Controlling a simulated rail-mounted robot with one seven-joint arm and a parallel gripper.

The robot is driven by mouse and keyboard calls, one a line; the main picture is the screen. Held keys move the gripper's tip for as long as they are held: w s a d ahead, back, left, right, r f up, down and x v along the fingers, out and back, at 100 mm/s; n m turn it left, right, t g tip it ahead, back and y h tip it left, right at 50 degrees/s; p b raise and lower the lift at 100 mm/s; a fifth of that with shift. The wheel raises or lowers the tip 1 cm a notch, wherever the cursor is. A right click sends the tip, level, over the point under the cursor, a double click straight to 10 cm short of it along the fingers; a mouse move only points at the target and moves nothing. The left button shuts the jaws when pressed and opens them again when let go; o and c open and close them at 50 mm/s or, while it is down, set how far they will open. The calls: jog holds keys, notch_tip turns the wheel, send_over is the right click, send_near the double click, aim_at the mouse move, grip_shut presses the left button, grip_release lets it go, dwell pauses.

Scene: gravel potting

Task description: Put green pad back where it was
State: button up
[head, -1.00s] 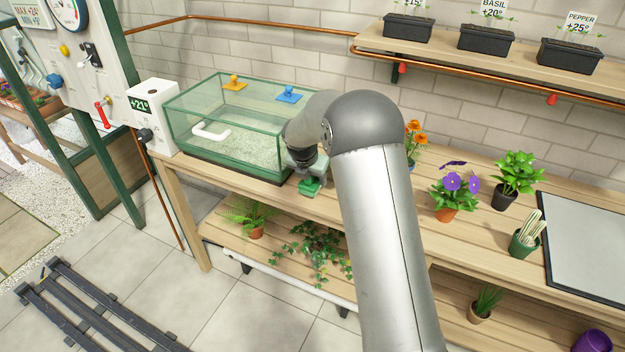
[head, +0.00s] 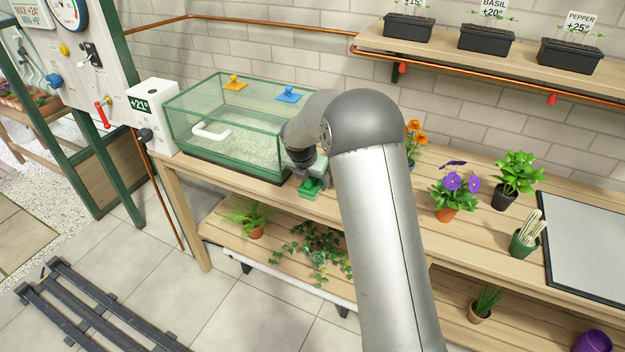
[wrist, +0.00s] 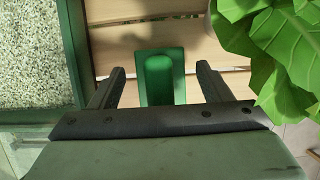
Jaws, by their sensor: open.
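The green pad (head: 309,188) lies on the wooden bench just right of the glass tank. It also shows in the wrist view (wrist: 160,75) as a green rectangle with a raised rounded grip in its middle. My gripper (wrist: 158,82) is open, with one dark finger on each side of the pad's near part. I cannot tell whether the fingers touch it. In the head view my gripper (head: 306,172) is over the pad, and my arm hides much of the bench beyond.
The glass tank (head: 222,150) with gravel and a white handle stands to the left. Green leaves (wrist: 280,50) hang close on the right in the wrist view. Potted flowers (head: 452,190) stand farther right.

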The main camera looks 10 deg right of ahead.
aim_at(306, 191)
jog(key=v, duration=1.1)
jog(key=s+d+m+g+y+p, duration=0.1)
jog(key=s+m+g+y, duration=0.2)
jog(key=s+m, duration=2.5)
jog(key=shift+s+r, duration=0.45)
jog(key=shift+s, duration=4.65)
